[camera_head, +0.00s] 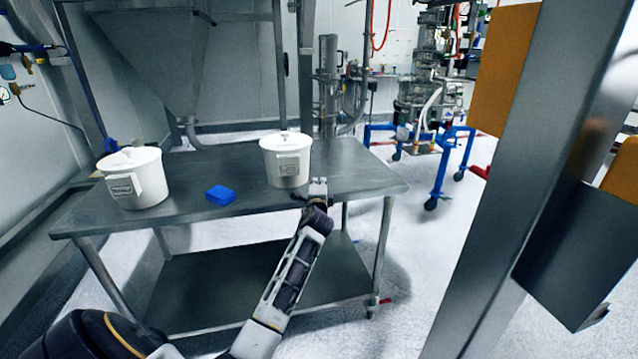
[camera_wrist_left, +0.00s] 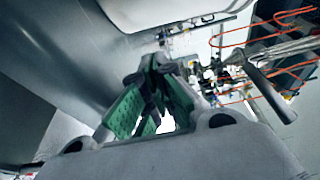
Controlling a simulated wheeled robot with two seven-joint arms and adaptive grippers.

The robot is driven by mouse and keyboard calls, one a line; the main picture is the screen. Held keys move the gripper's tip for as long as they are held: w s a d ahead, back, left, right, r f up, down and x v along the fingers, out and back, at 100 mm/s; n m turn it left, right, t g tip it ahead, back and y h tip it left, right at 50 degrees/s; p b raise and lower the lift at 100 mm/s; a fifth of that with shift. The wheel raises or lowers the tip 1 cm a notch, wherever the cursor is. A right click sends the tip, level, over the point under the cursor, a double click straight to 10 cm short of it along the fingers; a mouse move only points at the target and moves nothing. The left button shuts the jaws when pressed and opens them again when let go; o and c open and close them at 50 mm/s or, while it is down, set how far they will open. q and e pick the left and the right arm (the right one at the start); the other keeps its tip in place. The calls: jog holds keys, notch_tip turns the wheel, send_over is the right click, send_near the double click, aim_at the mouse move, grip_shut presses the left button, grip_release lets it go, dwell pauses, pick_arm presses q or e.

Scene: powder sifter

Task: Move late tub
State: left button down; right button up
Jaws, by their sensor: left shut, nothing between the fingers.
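A white lidded tub (camera_head: 287,160) stands upright toward the right of the steel table; its small label looks like "LATE" but is hard to read. A second white lidded tub (camera_head: 134,178) with a label I cannot read stands at the table's left. My left gripper (camera_head: 318,186) is just right of and in front of the right tub, near the table's front edge. Its green-padded fingers (camera_wrist_left: 155,68) are shut and empty in the left wrist view. A pale rounded surface (camera_wrist_left: 165,10), apparently the tub, shows above them. My right gripper is out of view.
The steel table (camera_head: 355,170) has a lower shelf. A blue block (camera_head: 220,195) lies between the tubs. A steel hopper (camera_head: 160,60) hangs behind. A large metal post (camera_head: 530,190) stands at right. The table's right end is clear.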

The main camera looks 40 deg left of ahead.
pick_arm(q)
jog(key=shift+s+d+f, duration=0.1)
jog(key=shift+s, duration=0.4)
jog(key=shift+s+d, duration=0.5)
jog(key=shift+d, duration=0.05)
jog(key=v, duration=0.6)
jog(key=shift+s+p, duration=0.3)
jog(key=shift+p, duration=0.15)
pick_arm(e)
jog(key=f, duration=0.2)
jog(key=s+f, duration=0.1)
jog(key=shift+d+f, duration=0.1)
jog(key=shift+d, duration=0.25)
pick_arm(q)
jog(key=shift+d, duration=0.1)
